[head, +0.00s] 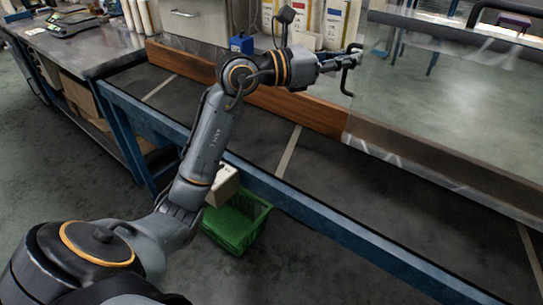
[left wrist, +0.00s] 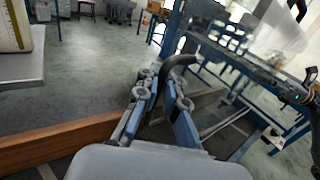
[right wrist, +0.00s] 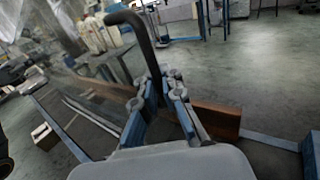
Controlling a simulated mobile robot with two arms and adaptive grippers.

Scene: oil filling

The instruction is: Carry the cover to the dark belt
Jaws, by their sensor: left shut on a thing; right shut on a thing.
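The cover (head: 450,95) is a large see-through box at the right of the head view, with its lower edge over the dark belt (head: 265,125). I cannot tell whether it touches the belt. My left gripper (head: 345,60) is shut on a black handle (head: 350,75) at the cover's left end. The left wrist view shows this handle (left wrist: 180,64) between the left fingers (left wrist: 163,85). In the right wrist view, my right gripper (right wrist: 167,82) is shut on another dark bar handle (right wrist: 138,30). The right arm is outside the head view.
A wooden rail (head: 190,67) runs along the belt's back and a blue frame beam (head: 320,222) along its front. A green crate (head: 238,228) stands on the floor below. A metal workbench (head: 95,50) is at the left. The belt's left part looks clear.

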